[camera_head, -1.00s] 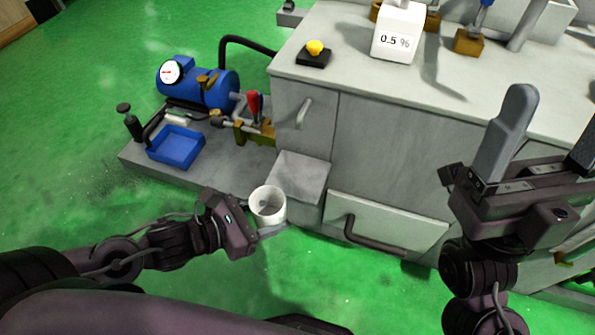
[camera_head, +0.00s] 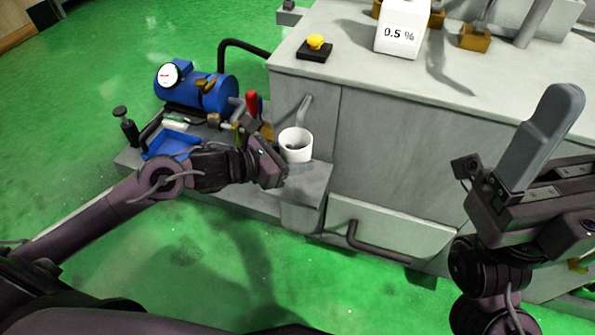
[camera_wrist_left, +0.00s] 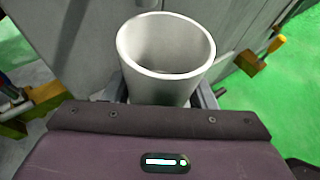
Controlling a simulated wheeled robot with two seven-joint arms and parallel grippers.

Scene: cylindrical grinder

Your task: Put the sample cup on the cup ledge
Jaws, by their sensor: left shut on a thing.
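The white sample cup (camera_head: 296,150) is upright and looks empty; its open rim shows in the left wrist view (camera_wrist_left: 165,50). My left gripper (camera_head: 280,168) is shut on the cup, with a finger on each side of it in the wrist view. The cup ledge, a grey block (camera_head: 305,190) low against the cabinet front, is under and behind the cup in the head view. I cannot tell whether the cup touches it. My right gripper (camera_head: 545,145) is at the right, empty and open; only one finger shows clearly.
A grey cabinet (camera_head: 390,160) stands behind the ledge, with a yellow button (camera_head: 316,43) and a 0.5 % block (camera_head: 402,28) on top. A blue motor (camera_head: 205,92), a red-handled valve (camera_head: 252,103) and a blue tray (camera_head: 170,144) are left of the ledge.

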